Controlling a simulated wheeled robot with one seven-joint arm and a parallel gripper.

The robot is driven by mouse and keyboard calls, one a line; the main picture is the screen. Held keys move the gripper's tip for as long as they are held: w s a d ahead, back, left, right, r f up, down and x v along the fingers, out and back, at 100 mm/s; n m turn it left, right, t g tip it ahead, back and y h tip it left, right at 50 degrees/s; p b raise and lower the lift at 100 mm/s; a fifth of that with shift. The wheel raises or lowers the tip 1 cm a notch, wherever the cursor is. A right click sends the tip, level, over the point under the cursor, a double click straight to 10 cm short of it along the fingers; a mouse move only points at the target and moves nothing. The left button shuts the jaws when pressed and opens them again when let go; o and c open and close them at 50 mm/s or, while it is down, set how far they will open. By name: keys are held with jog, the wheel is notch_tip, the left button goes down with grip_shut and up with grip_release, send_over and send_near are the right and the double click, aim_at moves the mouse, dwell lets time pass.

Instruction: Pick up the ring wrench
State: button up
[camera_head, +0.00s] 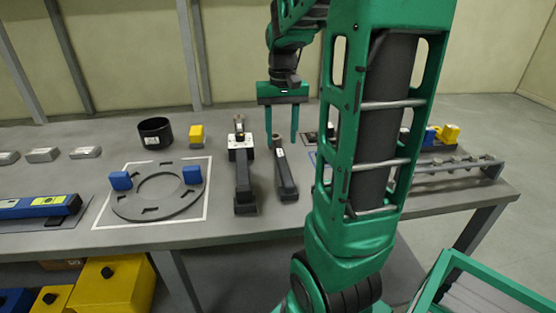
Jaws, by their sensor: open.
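Two dark long-handled tools lie side by side on the grey table. The right one (286,179) has a dark handle with a small light label near its far end, and I take it to be the ring wrench; its head is too small to make out clearly.
A grey ring plate (128,206) with blue blocks (192,174) lies in a white outline at left. A black cup (155,132) and yellow block (197,135) stand behind it. A grey rack (445,178) is at right. My arm hides part of the table.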

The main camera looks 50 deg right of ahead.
aim_at(281, 154)
jog(key=shift+w+d+f, duration=0.1)
jog(key=shift+f, duration=1.85)
jog(key=shift+w+f, duration=0.1)
jog(key=shift+f, duration=1.8)
jog(key=shift+c, duration=0.6)
grip_shut()
